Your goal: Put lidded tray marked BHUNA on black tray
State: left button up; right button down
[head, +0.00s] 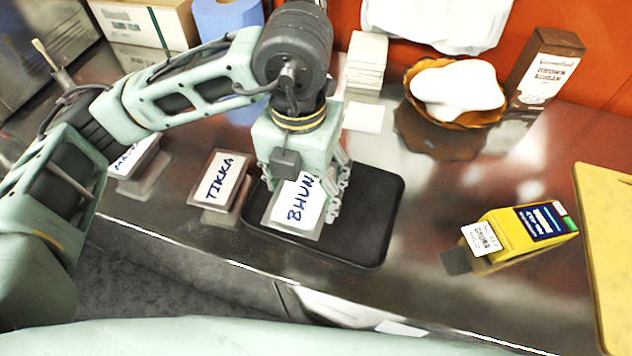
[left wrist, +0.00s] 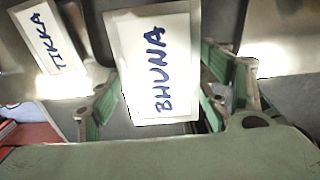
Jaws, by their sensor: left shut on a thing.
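The lidded tray marked BHUNA (head: 296,208) has a white label with dark blue letters, and its label shows large in the left wrist view (left wrist: 155,65). It is over the left part of the black tray (head: 370,215); whether it touches the black tray I cannot tell. My left gripper (head: 308,190) points down and is shut on the BHUNA tray, one finger on each side. The fingers also show in the left wrist view (left wrist: 165,95). The gripper hides the far part of the BHUNA tray. My right gripper is not in view.
A lidded tray marked TIKKA (head: 220,187) stands just left of the black tray, with another lidded tray (head: 135,160) further left. A yellow box (head: 510,235) lies to the right, near a yellow board (head: 608,240). A bowl (head: 455,92) stands behind. The counter's front edge is close.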

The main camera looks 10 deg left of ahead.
pick_arm(q)
jog(key=w+a+f+p, duration=0.1)
jog(key=w+f, duration=0.1)
jog(key=w, duration=0.1)
jog(key=w+a+f+p, duration=0.1)
jog(key=w+f, duration=0.1)
jog(key=w, duration=0.1)
jog(key=w+a+f, duration=0.2)
jog(key=w, duration=0.1)
jog(key=shift+f+p, duration=0.25)
jog(key=shift+p, duration=0.15)
notch_tip(320, 180, down, 3)
jog(key=shift+f+p, duration=0.1)
jog(key=shift+p, duration=0.5)
jog(key=shift+f+b, duration=0.25)
jog(key=shift+b, duration=0.05)
jog(key=o, duration=1.5)
